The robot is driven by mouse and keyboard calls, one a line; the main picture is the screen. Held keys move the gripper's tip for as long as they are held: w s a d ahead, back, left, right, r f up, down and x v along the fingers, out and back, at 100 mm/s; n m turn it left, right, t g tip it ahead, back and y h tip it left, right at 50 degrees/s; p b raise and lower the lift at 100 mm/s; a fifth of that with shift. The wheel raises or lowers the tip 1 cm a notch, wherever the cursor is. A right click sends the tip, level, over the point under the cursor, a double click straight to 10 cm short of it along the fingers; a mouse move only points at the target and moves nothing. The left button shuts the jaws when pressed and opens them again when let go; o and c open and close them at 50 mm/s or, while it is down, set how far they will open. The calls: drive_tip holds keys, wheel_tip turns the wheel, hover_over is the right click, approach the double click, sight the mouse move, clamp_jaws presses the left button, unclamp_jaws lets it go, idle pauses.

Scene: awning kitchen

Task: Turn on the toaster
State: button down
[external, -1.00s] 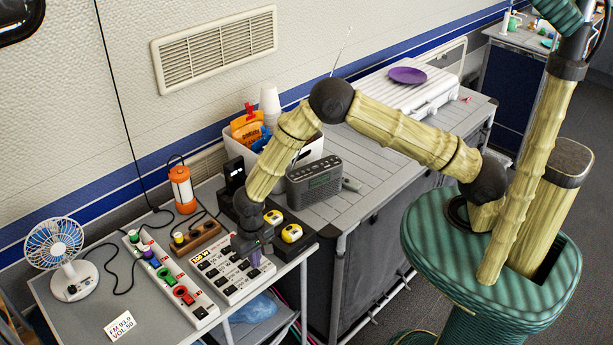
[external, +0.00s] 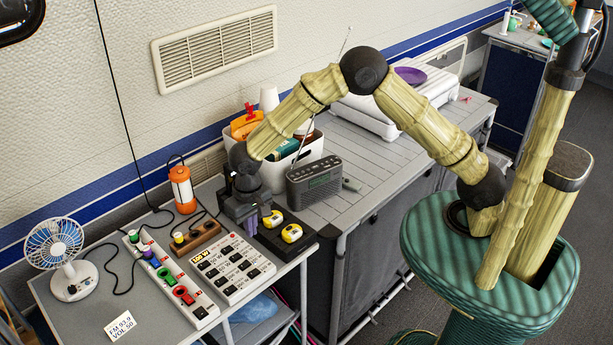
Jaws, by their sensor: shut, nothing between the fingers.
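I cannot make out a toaster for certain in the external view. My gripper (external: 257,222) is shut and empty, pointing down over the right part of the small grey table, beside two yellow devices on black bases. A white panel (external: 228,268) with rows of black switches or sockets and a "100 W" label lies just to the gripper's lower left. A white power strip (external: 170,280) with coloured plugs or switches lies left of that panel. The gripper and wrist hide part of the table's back right corner.
A grey radio (external: 314,182) with a raised antenna and a white bin (external: 302,152) stand to the right. Open counter lies beyond the radio.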

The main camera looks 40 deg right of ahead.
sight(250, 273)
drive_tip(key=shift+f+b, duration=0.25)
drive_tip(key=shift+b, duration=0.65)
drive_tip(key=b, duration=0.2)
drive_tip(key=shift+w+f+y+b, duration=0.1)
drive_tip(key=shift+y+b, duration=0.2)
drive_tip(key=shift+b, duration=0.1)
drive_tip(key=shift+b, duration=1)
drive_tip(key=shift+r, duration=0.4)
drive_tip(key=f, duration=0.4)
drive_tip(key=a+f+p, duration=0.1)
drive_tip(key=f, duration=0.4)
drive_tip(key=f+p, duration=0.1)
drive_tip(key=f, duration=0.3)
drive_tip(key=shift+a+f, duration=0.25)
drive_tip(key=shift+f, duration=0.2)
drive_tip(key=shift+f, duration=0.1)
